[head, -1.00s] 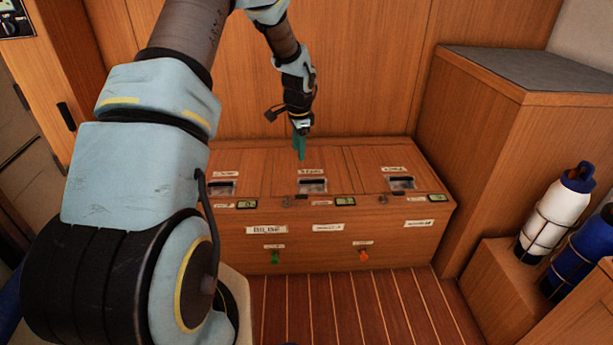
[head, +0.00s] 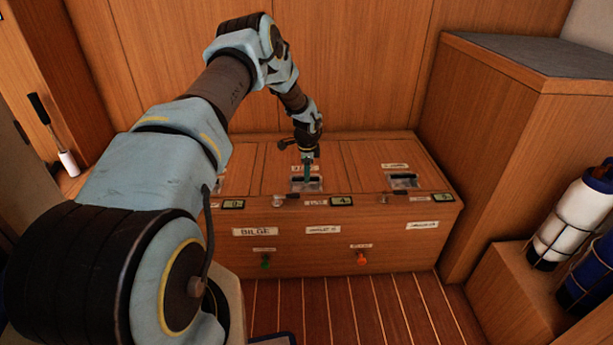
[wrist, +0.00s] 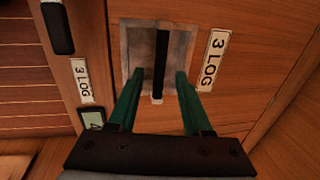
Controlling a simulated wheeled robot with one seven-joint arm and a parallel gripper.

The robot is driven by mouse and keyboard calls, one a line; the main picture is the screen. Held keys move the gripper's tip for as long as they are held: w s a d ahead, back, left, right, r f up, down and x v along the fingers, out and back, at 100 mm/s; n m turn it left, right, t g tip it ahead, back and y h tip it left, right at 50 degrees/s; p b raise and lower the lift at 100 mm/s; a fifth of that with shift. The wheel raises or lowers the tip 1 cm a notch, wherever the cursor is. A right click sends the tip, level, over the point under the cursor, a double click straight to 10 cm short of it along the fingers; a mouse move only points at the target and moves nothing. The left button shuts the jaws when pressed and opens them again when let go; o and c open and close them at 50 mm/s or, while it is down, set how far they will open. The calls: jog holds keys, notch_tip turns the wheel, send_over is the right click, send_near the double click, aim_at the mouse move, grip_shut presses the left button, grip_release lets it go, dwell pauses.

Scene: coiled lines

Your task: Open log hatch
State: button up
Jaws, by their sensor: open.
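The log hatch (head: 283,163) is the middle lid on top of the wooden locker and lies closed. Its recessed metal pull with a dark bar (wrist: 160,62) is in the wrist view, beside a label reading "3 LOG" (wrist: 216,60). My gripper (wrist: 155,82) is open, its two green fingers one on either side of the dark bar, with their tips at the recess. In the head view my gripper (head: 307,176) points down at the middle recess and partly hides it. I cannot tell whether the fingers touch the bar.
Similar recessed pulls sit on the lids to the left and right (head: 404,181). Small displays and latches line the locker's front edge. A green knob (head: 265,262) and an orange knob (head: 361,259) are on its front. A tall wooden cabinet (head: 500,150) stands close at the right.

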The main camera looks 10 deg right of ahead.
jog(key=shift+w+f, duration=0.15)
jog(key=shift+f, duration=0.6)
jog(key=shift+c, duration=0.2)
grip_shut()
dwell(0.7)
